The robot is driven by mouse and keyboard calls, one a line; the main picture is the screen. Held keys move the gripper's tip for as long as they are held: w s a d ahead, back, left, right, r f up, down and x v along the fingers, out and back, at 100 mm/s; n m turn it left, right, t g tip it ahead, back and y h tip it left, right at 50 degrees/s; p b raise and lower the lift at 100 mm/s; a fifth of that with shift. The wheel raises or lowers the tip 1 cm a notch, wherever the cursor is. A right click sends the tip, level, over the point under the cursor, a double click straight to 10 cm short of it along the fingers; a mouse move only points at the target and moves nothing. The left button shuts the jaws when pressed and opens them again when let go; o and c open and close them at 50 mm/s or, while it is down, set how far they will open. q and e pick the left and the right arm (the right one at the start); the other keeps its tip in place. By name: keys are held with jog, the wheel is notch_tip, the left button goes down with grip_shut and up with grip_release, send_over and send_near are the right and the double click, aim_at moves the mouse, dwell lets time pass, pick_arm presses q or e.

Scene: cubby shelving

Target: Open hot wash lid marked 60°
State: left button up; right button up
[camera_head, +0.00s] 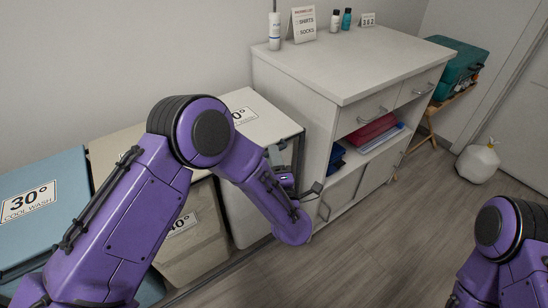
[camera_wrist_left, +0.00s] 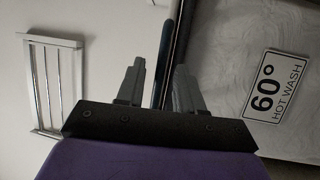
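The hot wash hamper has a pale lid (camera_head: 268,124) with a partly hidden label in the head view. In the left wrist view, a white sign (camera_wrist_left: 275,87) reads "60° HOT WASH" on a grey surface. My left gripper (camera_wrist_left: 158,85) is open, its two grey fingers apart. A dark edge strip (camera_wrist_left: 167,55) runs up between the fingertips; I cannot tell whether they touch it. In the head view my left gripper (camera_head: 302,172) is at the hamper's right front side, partly hidden by my wrist. My right arm shows at lower right, its gripper out of view.
A blue cool wash hamper (camera_head: 45,215) and a beige 40° hamper (camera_head: 190,245) stand to the left. A white cabinet (camera_head: 345,75) stands close right of my left gripper. A white bag (camera_head: 477,163) is on the floor. Open floor lies at front right.

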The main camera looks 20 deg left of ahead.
pick_arm(q)
jog(key=shift+w+a, duration=0.2)
jog(key=shift+w, duration=0.1)
jog(key=shift+c, duration=0.4)
grip_shut()
jog(key=shift+d, duration=0.1)
dwell(0.8)
